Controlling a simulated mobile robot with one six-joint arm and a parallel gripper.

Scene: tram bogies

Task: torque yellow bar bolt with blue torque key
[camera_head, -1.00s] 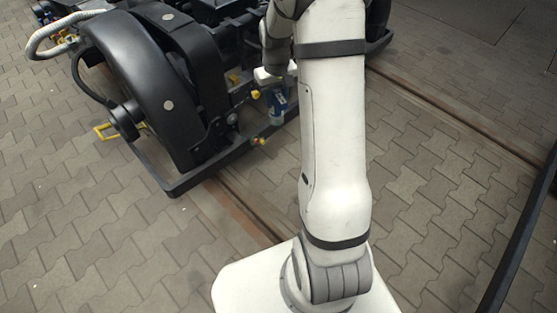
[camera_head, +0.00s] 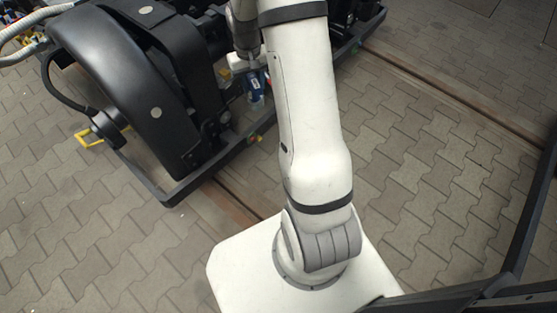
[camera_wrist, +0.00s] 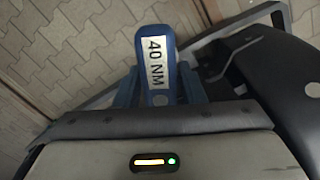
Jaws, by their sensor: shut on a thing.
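The blue torque key (camera_wrist: 157,37) has a white label reading "40 NM" and sticks out from between the blue-grey fingers of my gripper (camera_wrist: 159,84) in the wrist view. My gripper is shut on it. In the head view, my gripper (camera_head: 250,70) holds the key (camera_head: 256,88) beside the right end of the black bogie frame. A small yellow part (camera_head: 224,73) shows just left of the gripper. I cannot tell whether it is the yellow bar bolt. The key's working end and any contact with a bolt cannot be made out.
The black bogie (camera_head: 120,75) with its curved wheel cover and low frame stands at the left. A yellow bracket (camera_head: 88,139) is on its left side. A rail (camera_head: 440,95) runs through the paving. Dark bars (camera_head: 525,230) cross the lower right. The paving at centre right is clear.

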